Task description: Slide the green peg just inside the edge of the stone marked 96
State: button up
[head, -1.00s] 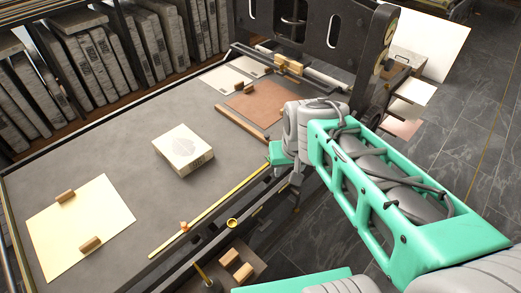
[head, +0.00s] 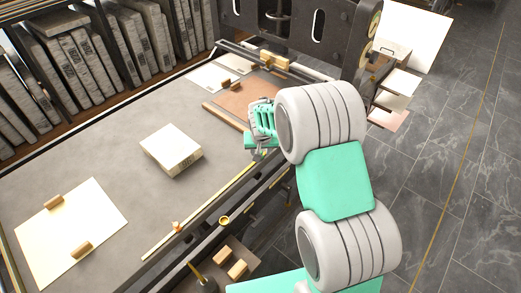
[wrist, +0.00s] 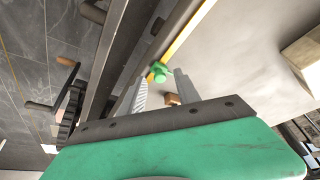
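A green peg (wrist: 159,73) shows in the wrist view at the yellow strip along the bed's edge. My gripper (wrist: 162,90) is open, with its two grey fingers apart and the peg in view beyond and between their tips; I see no contact. In the head view my gripper (head: 257,152) hangs over the bed's near edge, right of a pale stone block (head: 172,150); the peg cannot be made out there. The block also shows at the right of the wrist view (wrist: 304,58). I cannot read a 96 on it.
A cream sheet (head: 72,226) with two wooden blocks lies on the grey bed (head: 110,165) at left. A brown board (head: 243,94) lies by the press at the back. The yellow strip (head: 205,205) carries a small orange piece (head: 176,227). Shelved slabs (head: 75,60) stand behind.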

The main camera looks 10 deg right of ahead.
grip_shut()
dwell(0.3)
dwell(1.1)
